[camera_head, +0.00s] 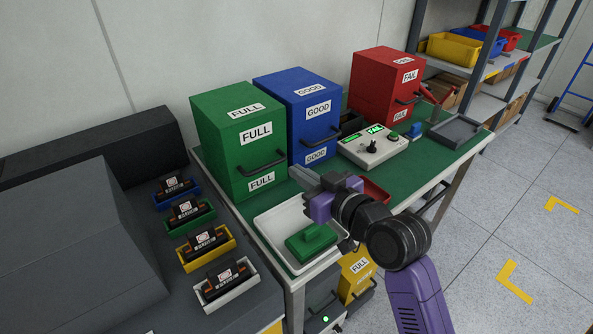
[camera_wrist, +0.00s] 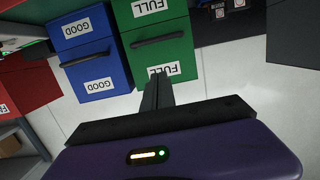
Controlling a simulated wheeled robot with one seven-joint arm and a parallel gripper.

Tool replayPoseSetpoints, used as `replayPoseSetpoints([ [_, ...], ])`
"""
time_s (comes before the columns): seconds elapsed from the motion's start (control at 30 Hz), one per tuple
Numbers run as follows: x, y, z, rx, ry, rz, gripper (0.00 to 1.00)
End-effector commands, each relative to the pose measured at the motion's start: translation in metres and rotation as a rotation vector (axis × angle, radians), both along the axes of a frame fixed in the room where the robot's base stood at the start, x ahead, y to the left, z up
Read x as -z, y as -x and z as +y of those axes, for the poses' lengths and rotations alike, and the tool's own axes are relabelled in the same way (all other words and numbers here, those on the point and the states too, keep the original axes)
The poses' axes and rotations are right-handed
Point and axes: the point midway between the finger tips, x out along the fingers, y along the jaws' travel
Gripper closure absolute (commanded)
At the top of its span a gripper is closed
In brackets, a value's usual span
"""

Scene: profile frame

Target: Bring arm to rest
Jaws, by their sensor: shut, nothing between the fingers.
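My purple arm reaches in from the lower right in the head view. My gripper (camera_head: 298,174) is shut and empty, with its fingers together, and hangs above the white tray in front of the green FULL box (camera_head: 222,145). In the wrist view my gripper (camera_wrist: 158,74) points at the green FULL box (camera_wrist: 165,50), with its tips overlapping the box's lower edge in the picture. I cannot tell the exact gap between them.
The green-topped table (camera_head: 456,157) also holds a blue GOOD box (camera_head: 287,92), a red FAIL box (camera_head: 378,75), a tester (camera_head: 373,150) and a white tray (camera_head: 270,222) with a green object. Several modules in coloured holders stand at left. Floor is clear at right.

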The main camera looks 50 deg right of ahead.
Motion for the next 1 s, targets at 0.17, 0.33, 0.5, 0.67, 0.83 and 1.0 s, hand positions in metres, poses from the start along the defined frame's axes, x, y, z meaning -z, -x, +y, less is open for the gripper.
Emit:
replayPoseSetpoints([
  [0.17, 0.000, 0.000, 0.000, 0.000, 0.000, 0.000, 1.00],
  [0.33, 0.000, 0.000, 0.000, 0.000, 0.000, 0.000, 1.00],
  [0.5, -0.001, 0.000, -0.001, 0.003, -0.006, -0.006, 1.00],
  [0.67, -0.021, 0.001, -0.011, 0.048, 0.003, -0.088, 1.00],
  [0.83, -0.034, 0.017, -0.012, 0.114, 0.026, -0.192, 1.00],
  [1.0, -0.020, 0.040, 0.013, 0.121, 0.034, -0.230, 1.00],
])
